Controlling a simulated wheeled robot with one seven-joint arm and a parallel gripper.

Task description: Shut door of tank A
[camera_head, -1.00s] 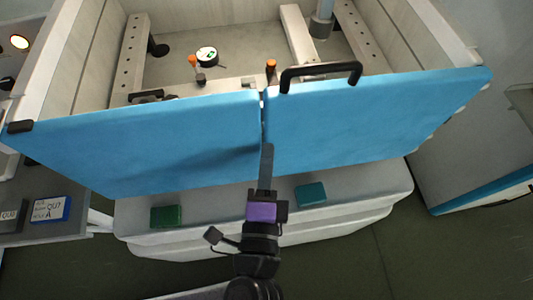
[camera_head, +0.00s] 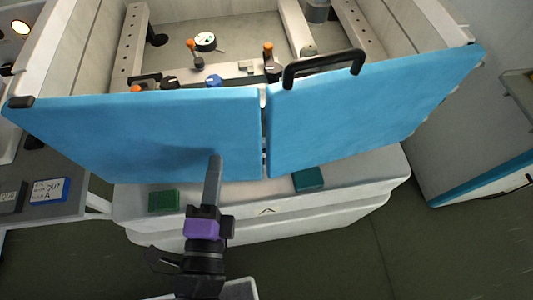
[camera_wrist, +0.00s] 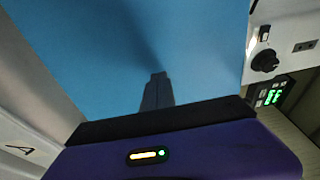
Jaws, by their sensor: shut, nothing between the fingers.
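The tank (camera_head: 92,60) has a pale open-topped interior and two blue front panels. The left blue panel (camera_head: 130,130) and the right blue panel (camera_head: 375,105) meet near the middle with a narrow gap. The right panel carries a black bar handle (camera_head: 322,66) on its top edge. My gripper (camera_head: 215,160) is shut and empty, in front of the left panel's lower right part. In the wrist view my gripper (camera_wrist: 156,80) points at a blue panel (camera_wrist: 170,40); contact is unclear. A black letter A shows on a pale surface (camera_wrist: 20,148) there.
Inside the tank are orange-topped knobs (camera_head: 268,50) and a round dial (camera_head: 205,41). A green block (camera_head: 163,200) and a teal block (camera_head: 308,179) lie on the pale ledge (camera_head: 350,178) below. A blue-edged card (camera_head: 49,190) marked A lies at left.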

